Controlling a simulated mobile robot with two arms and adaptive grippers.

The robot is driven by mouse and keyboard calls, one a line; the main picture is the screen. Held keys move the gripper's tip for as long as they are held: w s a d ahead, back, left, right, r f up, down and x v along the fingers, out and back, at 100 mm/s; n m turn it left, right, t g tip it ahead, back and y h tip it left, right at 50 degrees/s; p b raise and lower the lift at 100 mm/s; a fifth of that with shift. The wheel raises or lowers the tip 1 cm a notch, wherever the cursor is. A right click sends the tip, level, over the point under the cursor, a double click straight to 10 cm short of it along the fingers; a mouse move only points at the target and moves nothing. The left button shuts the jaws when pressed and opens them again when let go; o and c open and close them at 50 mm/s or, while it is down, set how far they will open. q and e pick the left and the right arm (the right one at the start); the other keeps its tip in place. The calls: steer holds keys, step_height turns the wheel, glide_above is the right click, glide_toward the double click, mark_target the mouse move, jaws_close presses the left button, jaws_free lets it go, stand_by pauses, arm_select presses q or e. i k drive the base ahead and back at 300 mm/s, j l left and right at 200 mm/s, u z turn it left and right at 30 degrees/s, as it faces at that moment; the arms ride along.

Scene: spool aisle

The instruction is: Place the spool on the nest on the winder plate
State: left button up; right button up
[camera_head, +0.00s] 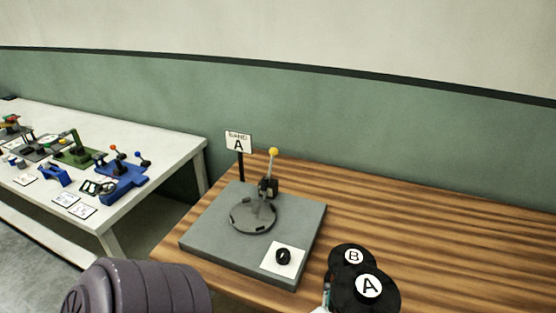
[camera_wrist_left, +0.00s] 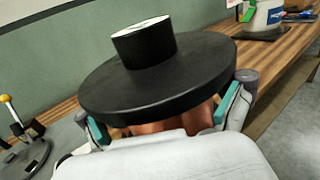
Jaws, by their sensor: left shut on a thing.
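The winder plate (camera_head: 205,236) is a grey square slab on the wooden table. The nest (camera_head: 253,217) is a round dark-grey disc on it, empty on top. My left gripper (camera_wrist_left: 162,128) is shut on a black-flanged spool (camera_wrist_left: 160,85) with copper winding; its hub points up in the left wrist view, and its label is unreadable there. In the head view this looks like the black spool marked A (camera_head: 385,290), right of the plate, with a teal fingertip showing at its left. A spool marked B (camera_head: 345,250) is partly hidden behind it. My right gripper is not in view.
A yellow-knobbed lever (camera_head: 270,175) stands behind the nest, beside a sign marked A (camera_head: 238,142). A white table (camera_head: 150,180) with coloured fixtures is at left. The wooden table's back right is clear.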

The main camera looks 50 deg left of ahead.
mark_target(253, 214)
steer(key=j+u, duration=0.2)
steer(key=u, duration=0.15)
steer(key=j+u, duration=0.2)
steer(key=u, duration=0.2)
steer(key=j+u, duration=0.15)
steer(key=u, duration=0.2)
steer(key=i+j, duration=0.15)
steer(key=i, duration=0.05)
